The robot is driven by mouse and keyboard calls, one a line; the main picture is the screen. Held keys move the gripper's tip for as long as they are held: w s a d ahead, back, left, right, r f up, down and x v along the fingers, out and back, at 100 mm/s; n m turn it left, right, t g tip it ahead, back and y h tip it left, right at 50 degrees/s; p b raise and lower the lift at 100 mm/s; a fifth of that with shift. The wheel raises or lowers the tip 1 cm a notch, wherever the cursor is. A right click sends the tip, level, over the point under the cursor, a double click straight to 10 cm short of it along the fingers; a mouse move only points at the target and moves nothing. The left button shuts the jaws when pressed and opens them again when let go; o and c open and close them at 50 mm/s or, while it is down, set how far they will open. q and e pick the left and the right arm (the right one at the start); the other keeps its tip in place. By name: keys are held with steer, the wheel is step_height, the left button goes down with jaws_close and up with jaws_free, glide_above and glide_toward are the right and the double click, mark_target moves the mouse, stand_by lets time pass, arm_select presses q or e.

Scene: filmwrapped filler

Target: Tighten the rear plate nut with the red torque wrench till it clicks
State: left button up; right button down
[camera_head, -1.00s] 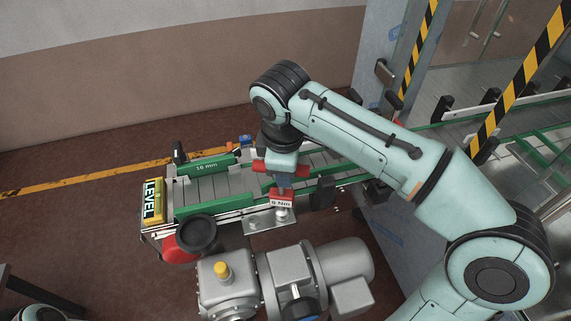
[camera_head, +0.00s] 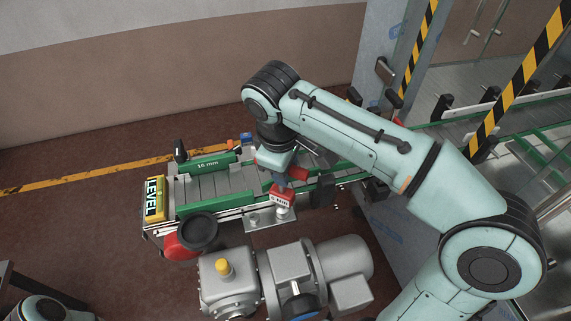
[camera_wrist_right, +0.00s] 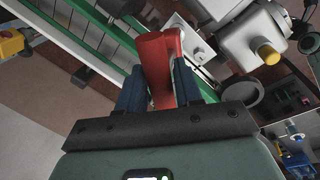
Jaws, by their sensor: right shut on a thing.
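My right gripper (camera_head: 281,178) is shut on the red torque wrench (camera_head: 281,196), whose block carries a "6 Nm" label. In the right wrist view the blue fingers (camera_wrist_right: 159,88) clasp the red wrench (camera_wrist_right: 155,55) from both sides. The wrench's lower end is over the right-hand nut (camera_head: 283,211) on the metal plate (camera_head: 268,222) beside the conveyor; whether it is fully seated cannot be told. Another nut (camera_head: 254,218) shows to the left on the plate. My left gripper is out of view.
The green-sided conveyor (camera_head: 215,203) runs behind the plate, with a yellow LEVEL box (camera_head: 155,198) at its left end. A grey gearmotor (camera_head: 290,267) stands just in front. A red and black round part (camera_head: 198,232) is left of the plate.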

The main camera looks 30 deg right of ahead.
stand_by(0.4)
steer(key=shift+r, duration=0.1)
steer(key=shift+w+r+p, duration=0.1)
steer(key=shift+r+p, duration=0.3)
steer(key=shift+r, duration=2.5)
steer(key=shift+s, duration=0.2)
